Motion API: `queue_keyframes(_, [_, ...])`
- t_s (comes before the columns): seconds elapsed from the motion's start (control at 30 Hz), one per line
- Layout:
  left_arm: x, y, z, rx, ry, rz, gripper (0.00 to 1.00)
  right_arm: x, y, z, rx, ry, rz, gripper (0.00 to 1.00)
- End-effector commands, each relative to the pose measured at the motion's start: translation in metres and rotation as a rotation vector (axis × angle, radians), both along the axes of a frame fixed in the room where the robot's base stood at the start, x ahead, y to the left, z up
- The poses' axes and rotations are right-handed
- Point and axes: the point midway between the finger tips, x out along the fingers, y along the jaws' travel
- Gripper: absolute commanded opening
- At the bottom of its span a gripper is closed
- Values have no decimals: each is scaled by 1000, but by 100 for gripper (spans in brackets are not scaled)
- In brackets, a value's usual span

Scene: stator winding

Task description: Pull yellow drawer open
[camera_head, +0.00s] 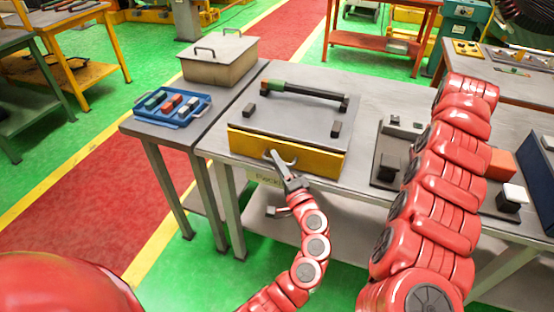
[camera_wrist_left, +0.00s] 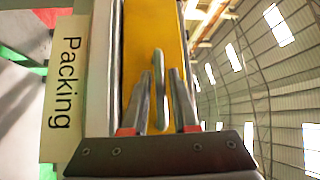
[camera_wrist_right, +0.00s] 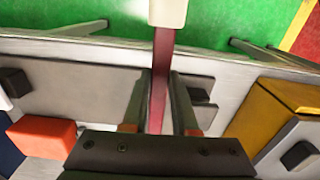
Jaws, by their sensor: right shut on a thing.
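The yellow drawer (camera_head: 290,154) forms the front of the grey box on the main table and looks shut. Its metal handle (camera_head: 281,160) sticks out from the front. My left gripper (camera_head: 288,176) is at this handle. In the left wrist view the handle (camera_wrist_left: 159,85) stands between the two open fingers (camera_wrist_left: 160,100), with a small gap showing on each side. My right gripper (camera_wrist_right: 159,95) is shut on a dark red bar (camera_wrist_right: 160,60) with a cream end. In the head view my right arm hides this gripper.
A blue tray of parts (camera_head: 172,107) and a lidded bin (camera_head: 219,57) stand on the left table. A "Packing" label (camera_wrist_left: 62,85) is on the table edge. Green floor in front is open.

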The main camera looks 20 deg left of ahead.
Motion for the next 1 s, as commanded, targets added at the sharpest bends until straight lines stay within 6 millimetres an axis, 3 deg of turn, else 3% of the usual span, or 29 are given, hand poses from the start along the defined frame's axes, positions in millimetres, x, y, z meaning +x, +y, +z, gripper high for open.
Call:
queue_keyframes(0.3, [2, 2, 0, 0, 0, -2, 25, 0, 0, 1, 0, -1, 0, 0])
queue_keyframes(0.43, [2, 2, 0, 0, 0, -2, 2, 0, 0, 1, 0, -1, 0, 0])
queue_keyframes(0.47, [2, 2, 0, 0, 0, -2, 0, 0, 0, 1, 0, -1, 0, 0])
queue_keyframes(1.0, [2, 1, 0, 0, 1, -2, 0, 0, 0, 1, 0, -1, 0, 0])
